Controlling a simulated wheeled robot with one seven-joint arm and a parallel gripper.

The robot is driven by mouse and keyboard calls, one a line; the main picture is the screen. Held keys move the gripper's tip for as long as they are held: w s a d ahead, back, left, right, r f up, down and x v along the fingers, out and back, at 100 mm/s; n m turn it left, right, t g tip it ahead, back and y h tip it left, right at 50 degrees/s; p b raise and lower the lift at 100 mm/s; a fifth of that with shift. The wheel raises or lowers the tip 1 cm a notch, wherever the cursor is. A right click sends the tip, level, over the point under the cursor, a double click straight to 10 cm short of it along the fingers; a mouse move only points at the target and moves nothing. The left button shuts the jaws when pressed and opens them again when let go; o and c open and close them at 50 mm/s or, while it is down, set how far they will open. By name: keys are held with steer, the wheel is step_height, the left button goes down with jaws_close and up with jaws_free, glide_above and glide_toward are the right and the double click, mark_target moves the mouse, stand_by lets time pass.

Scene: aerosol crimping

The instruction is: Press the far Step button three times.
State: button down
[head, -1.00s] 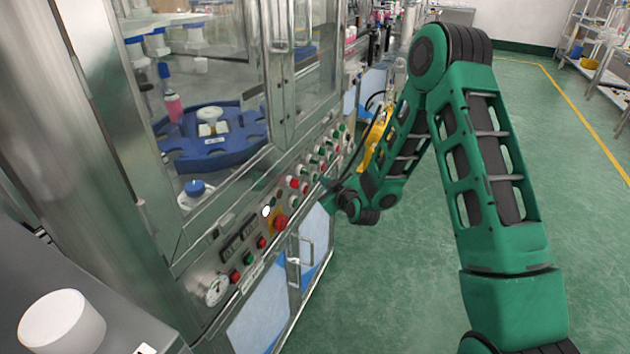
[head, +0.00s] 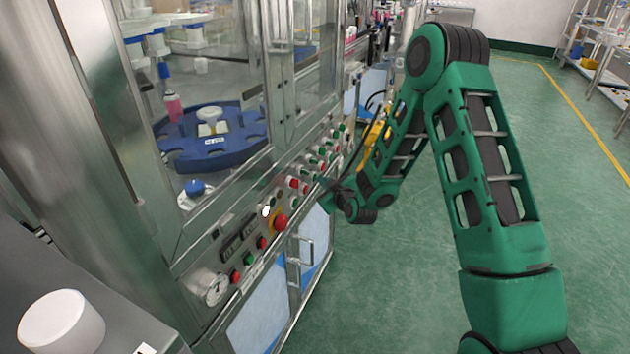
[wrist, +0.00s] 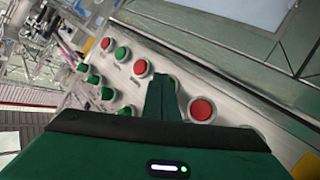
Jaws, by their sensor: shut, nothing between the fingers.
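The control panel (head: 262,232) on the machine's front carries a row of red and green push buttons. My gripper (head: 326,190) is at the panel's face, about halfway along the row. In the wrist view its closed fingers (wrist: 163,88) point at the panel between a red button (wrist: 140,67) and a larger-looking red button (wrist: 201,109). The fingers hide the spot in front of them. I cannot tell whether they touch a button. Several green buttons (wrist: 107,93) are to the left. The button labels are too small to read, so I cannot tell which is the far Step button.
A large red button on a yellow base (head: 280,222) and a gauge (head: 214,289) are on the near panel. Glass doors enclose a blue rotary plate (head: 212,140). A door handle (head: 300,250) sticks out below. The green floor at right is clear.

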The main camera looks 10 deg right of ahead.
stand_by(0.5)
steer(key=shift+s+d, duration=0.45)
steer(key=shift+d, duration=0.2)
steer(key=s+d, duration=0.1)
steer(key=d, duration=0.1)
steer(key=s+d, duration=0.1)
steer(key=shift+s+d+r, duration=0.1)
steer(key=shift+s+d, duration=0.3)
stand_by(0.8)
